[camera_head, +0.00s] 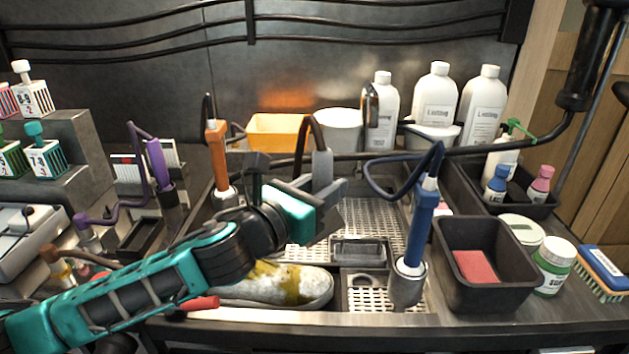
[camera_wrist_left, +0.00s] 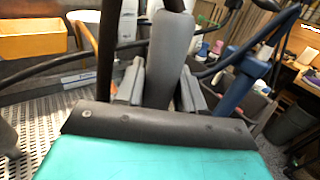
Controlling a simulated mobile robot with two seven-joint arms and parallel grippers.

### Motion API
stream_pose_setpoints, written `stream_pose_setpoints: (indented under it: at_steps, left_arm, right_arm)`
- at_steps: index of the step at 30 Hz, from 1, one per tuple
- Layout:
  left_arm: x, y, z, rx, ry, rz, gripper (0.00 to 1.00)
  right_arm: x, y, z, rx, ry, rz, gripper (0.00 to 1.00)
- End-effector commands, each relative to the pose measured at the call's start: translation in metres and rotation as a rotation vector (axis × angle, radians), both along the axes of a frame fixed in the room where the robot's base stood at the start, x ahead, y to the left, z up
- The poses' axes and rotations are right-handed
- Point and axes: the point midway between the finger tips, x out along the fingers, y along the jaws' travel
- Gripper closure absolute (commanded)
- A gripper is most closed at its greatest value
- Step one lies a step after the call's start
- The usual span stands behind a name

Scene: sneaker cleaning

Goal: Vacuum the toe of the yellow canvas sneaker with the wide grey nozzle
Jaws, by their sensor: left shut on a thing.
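The yellow canvas sneaker (camera_head: 308,283) lies on its side or low in the front of the sink, with its pale toe end towards the right and yellow patches on top. My left arm hides much of it. My left gripper (camera_head: 328,188) is shut on the grey nozzle (camera_head: 321,168), above and behind the sneaker and apart from it. A dark hose rises from the nozzle. In the left wrist view the grey nozzle (camera_wrist_left: 170,60) stands upright between the fingers (camera_wrist_left: 160,92); its lower end is hidden. My right gripper is not in view.
An orange-handled tool (camera_head: 217,150) and a blue-handled tool (camera_head: 420,225) stand in holders at either side of the sink. A dark bin (camera_head: 485,292) with a red sponge stands at the right. White bottles (camera_head: 435,100) line the back. The perforated grate (camera_head: 375,215) is partly clear.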

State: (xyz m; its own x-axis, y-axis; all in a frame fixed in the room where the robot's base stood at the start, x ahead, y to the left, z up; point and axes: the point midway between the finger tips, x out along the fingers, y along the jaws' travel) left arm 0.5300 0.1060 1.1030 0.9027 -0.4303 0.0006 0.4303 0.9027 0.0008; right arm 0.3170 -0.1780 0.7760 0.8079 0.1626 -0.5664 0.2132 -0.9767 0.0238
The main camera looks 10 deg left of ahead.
Motion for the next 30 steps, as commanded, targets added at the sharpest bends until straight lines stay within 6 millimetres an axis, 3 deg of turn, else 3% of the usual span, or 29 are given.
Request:
stream_pose_setpoints:
  at_steps: [6,22,30]
  left_arm:
    - [0.0,0.0,-0.021,-0.001,0.0,0.002,0.99]
    - [0.0,0.001,-0.078,-0.002,-0.001,0.002,0.99]
    - [0.0,0.001,-0.084,0.0,-0.002,0.002,0.99]
  right_arm:
    - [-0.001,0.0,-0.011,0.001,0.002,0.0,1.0]
    - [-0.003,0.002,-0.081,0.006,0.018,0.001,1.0]
    - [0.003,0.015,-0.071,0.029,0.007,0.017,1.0]
